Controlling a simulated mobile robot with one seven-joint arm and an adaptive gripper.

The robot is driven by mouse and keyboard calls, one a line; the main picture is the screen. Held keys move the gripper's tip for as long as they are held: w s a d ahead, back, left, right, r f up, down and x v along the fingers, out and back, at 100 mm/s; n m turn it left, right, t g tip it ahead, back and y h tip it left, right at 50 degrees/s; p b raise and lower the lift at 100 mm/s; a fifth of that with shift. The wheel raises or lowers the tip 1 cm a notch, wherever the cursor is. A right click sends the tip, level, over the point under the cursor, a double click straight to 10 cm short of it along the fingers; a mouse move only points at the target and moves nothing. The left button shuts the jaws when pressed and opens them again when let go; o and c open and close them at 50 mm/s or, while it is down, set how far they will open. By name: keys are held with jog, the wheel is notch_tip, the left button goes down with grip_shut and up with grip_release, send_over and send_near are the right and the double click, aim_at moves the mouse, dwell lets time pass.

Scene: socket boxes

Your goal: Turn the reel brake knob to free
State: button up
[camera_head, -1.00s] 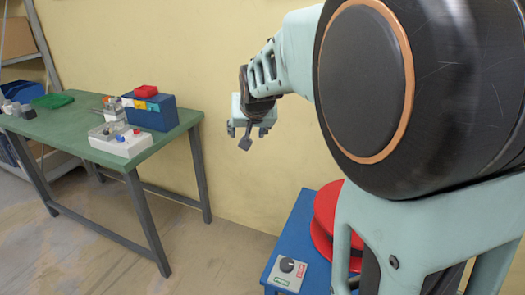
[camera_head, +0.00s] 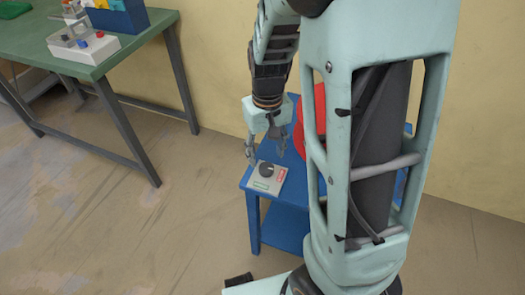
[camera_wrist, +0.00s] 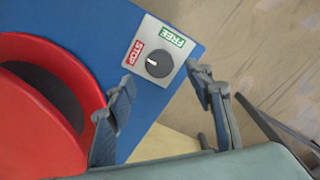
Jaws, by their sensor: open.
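The reel brake knob (camera_wrist: 159,64) is a round black dial on a light grey plate (camera_wrist: 150,88). Its white mark points toward the red STOP label (camera_wrist: 133,53); the green FREE label (camera_wrist: 173,36) is at the upper right in the wrist view. In the head view the knob (camera_head: 266,170) sits near the front corner of the blue stand. My gripper (camera_head: 267,150) points down above the plate. In the wrist view my gripper (camera_wrist: 164,83) is open and empty, its fingers to either side of the knob, apparently not touching it.
The red reel (camera_wrist: 80,95) lies close beside the plate on the blue stand (camera_head: 283,215). A green table (camera_head: 85,65) with a white socket box (camera_head: 90,46) and a blue box (camera_head: 125,18) is at the upper left. Open floor lies between.

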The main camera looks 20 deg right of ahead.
aim_at(266, 168)
notch_tip(266, 168, down, 5)
jog(key=shift+f+b, duration=0.1)
jog(key=shift+b, duration=0.5)
jog(key=c, duration=1.2)
jog(key=shift+o, duration=0.2)
